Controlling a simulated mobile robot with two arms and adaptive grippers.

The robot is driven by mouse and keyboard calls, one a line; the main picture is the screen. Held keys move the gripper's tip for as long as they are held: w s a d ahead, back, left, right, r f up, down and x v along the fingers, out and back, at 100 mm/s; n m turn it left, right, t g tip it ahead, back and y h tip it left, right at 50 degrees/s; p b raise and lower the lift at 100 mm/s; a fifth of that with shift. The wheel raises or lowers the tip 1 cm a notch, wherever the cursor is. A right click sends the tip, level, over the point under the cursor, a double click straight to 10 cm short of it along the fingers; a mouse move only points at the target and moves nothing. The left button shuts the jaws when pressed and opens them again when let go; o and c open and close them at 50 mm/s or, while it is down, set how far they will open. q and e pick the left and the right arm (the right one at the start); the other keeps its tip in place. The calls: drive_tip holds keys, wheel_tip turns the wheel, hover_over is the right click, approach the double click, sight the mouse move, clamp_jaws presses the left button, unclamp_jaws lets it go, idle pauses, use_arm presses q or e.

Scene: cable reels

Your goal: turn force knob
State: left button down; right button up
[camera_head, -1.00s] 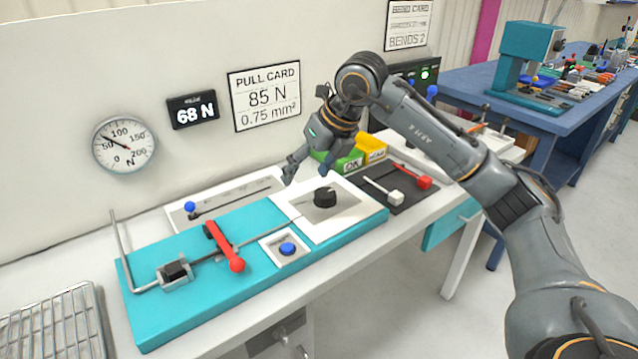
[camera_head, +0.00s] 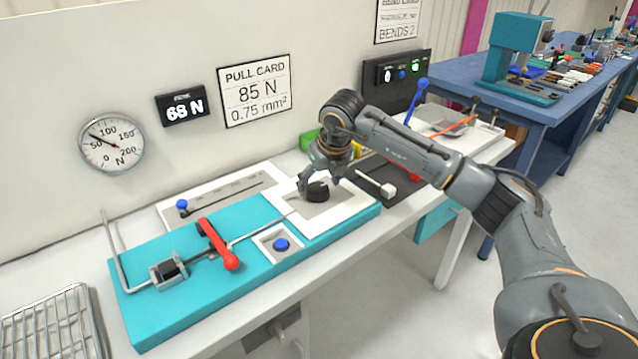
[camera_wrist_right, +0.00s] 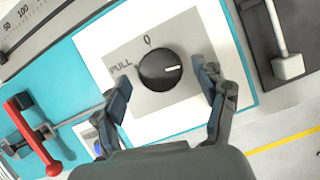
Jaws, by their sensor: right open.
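The black force knob (camera_head: 318,191) sits on a grey square of the white plate on the teal pull-test base (camera_head: 190,300). In the right wrist view the knob (camera_wrist_right: 160,69) has a white pointer line aimed right, with "0" above it and "PULL" at its left. My right gripper (camera_head: 320,186) is over the knob; in the wrist view its open fingers (camera_wrist_right: 163,92) stand on either side with gaps. The digital display (camera_head: 182,106) reads 68 N. The pull card (camera_head: 255,90) reads 85 N, 0.75 mm². The dial gauge (camera_head: 112,144) needle is near 50. My left gripper is not in view.
A red lever (camera_head: 218,243) and a blue button (camera_head: 281,244) are on the base left of the knob. A white-handled lever (camera_head: 378,184) stands on a dark plate to the right. A wire rack (camera_head: 48,330) lies at front left.

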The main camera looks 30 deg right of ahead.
drive_tip(key=shift+w+f, duration=0.2)
drive_tip(key=shift+f, duration=0.35)
drive_tip(key=c, duration=1.2)
drive_tip(key=shift+o, duration=0.2)
drive_tip(key=m+h, duration=0.1)
drive_tip(key=m, duration=0.1)
drive_tip(key=shift+a+m, duration=0.15)
drive_tip(key=shift+m, duration=0.15)
drive_tip(key=shift+m+h+b, duration=0.3)
drive_tip(key=shift+m+h, duration=0.1)
drive_tip(key=shift+m, duration=0.5)
drive_tip(key=shift+r, duration=0.1)
drive_tip(key=o, duration=1.2)
drive_tip(key=shift+g, duration=0.3)
drive_tip(key=shift+c, duration=0.2)
